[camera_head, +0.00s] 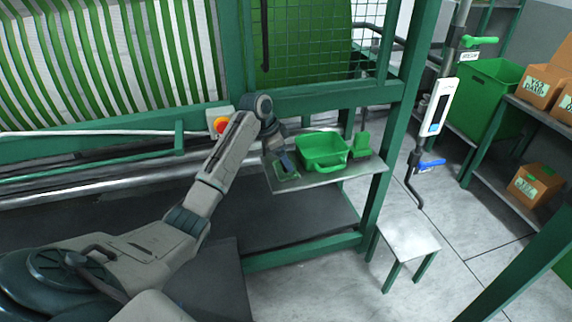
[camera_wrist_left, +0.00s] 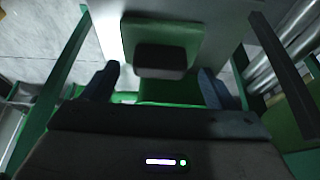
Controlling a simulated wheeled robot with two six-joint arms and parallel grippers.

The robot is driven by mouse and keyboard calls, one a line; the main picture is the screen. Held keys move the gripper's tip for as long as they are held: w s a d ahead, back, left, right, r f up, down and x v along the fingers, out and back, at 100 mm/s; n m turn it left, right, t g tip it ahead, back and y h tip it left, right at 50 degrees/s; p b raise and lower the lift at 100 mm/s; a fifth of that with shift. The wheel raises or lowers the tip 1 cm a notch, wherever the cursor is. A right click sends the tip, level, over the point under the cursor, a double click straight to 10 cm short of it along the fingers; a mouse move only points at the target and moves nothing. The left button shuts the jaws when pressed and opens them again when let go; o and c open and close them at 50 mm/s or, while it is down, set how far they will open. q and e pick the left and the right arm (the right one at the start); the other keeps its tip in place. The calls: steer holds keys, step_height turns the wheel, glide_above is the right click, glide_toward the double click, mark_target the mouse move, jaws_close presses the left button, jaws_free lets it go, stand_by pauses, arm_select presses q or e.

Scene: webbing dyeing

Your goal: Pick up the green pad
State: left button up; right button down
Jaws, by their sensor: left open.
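The green pad (camera_head: 287,175) lies flat on the left end of a small grey shelf (camera_head: 335,178). In the left wrist view the green pad (camera_wrist_left: 190,42) has a dark block on it, nearest my gripper. My left gripper (camera_head: 286,160) is just above the pad and partly hides it in the head view. In the left wrist view my left gripper (camera_wrist_left: 160,80) is open, with one finger to each side of the dark block. No contact with the pad can be made out. My right gripper is not in view.
A green tray (camera_head: 322,150) stands on the shelf just right of the pad, with a small green object (camera_head: 362,144) beyond it. A red and yellow button (camera_head: 220,124) and a green frame post (camera_head: 385,150) are close by. A low stool (camera_head: 408,238) stands at right.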

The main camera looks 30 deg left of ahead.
arm_select(q)
steer(key=shift+x, duration=1.2)
steer(key=c, duration=1.1)
steer(key=shift+r, duration=0.1)
steer(key=shift+r, duration=0.5)
step_height(320, 180, up, 2)
steer(key=shift+s+r+b, duration=0.1)
steer(key=shift+r+b, duration=0.1)
steer(key=shift+b, duration=0.6)
steer(key=s+d+b, duration=0.1)
steer(key=s+d, duration=0.3)
steer(key=s, duration=0.3)
steer(key=s+d+r+b, duration=0.1)
steer(key=s+d, duration=0.3)
steer(key=s, duration=0.3)
steer(key=shift+r+b, duration=0.25)
steer(key=shift+b, duration=0.05)
steer(key=shift+a, duration=0.1)
